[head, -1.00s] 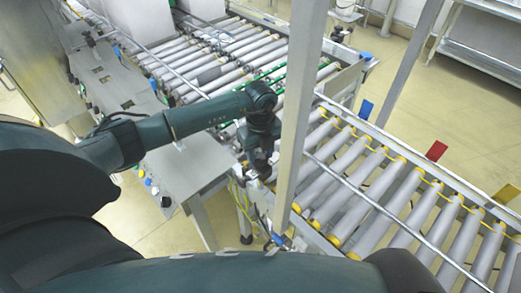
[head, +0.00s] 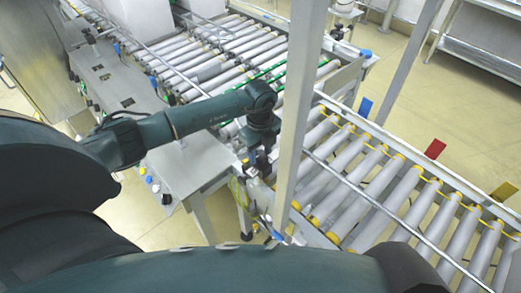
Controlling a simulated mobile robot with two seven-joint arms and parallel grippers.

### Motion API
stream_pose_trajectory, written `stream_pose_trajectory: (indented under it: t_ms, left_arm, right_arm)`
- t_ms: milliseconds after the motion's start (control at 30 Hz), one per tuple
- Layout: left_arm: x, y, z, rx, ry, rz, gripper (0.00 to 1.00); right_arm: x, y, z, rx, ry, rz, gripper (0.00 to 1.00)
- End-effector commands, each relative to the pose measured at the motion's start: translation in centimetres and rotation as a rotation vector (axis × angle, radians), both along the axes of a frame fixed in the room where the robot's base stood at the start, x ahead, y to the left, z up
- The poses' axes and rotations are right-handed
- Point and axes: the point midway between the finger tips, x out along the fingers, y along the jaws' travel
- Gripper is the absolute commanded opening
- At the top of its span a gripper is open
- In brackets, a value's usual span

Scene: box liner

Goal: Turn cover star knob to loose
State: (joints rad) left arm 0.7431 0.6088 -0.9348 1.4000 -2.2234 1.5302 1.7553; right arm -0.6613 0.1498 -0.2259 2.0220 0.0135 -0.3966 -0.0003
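My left arm reaches in from the left, and its gripper (head: 259,166) points down at the near end of the conveyor frame, just left of a grey upright post. The fingers are small and dark, and I cannot tell whether they are open or shut. I cannot clearly make out the cover star knob; small fittings sit close under and around the fingers, partly hidden by them. A small blue part (head: 277,236) shows lower down, beside the foot of the post. My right gripper is not in view.
The grey post (head: 298,110) stands immediately right of my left gripper. A roller conveyor (head: 400,200) with yellow-ended rollers and coloured flags runs to the right. Another roller conveyor (head: 215,60) lies behind. A metal bench (head: 185,165) with buttons stands left, under my arm.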

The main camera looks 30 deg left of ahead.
Motion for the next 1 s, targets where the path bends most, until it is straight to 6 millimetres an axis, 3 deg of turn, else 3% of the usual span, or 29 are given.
stream_pose_trajectory:
  t_ms: [233,567,667,1000]
  left_arm:
    - [0.0,0.0,0.0,0.000,0.000,0.000,0.62]
    - [0.0,0.0,0.6,-0.002,-0.001,-0.001,0.62]
    - [0.1,0.0,1.9,-0.002,-0.004,-0.001,0.62]
    - [0.1,0.0,9.3,-0.001,-0.005,-0.001,0.62]
  right_arm:
    - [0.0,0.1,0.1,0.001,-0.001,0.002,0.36]
    - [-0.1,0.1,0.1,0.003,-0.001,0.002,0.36]
    - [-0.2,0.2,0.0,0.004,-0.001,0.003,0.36]
    - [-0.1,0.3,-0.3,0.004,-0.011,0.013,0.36]
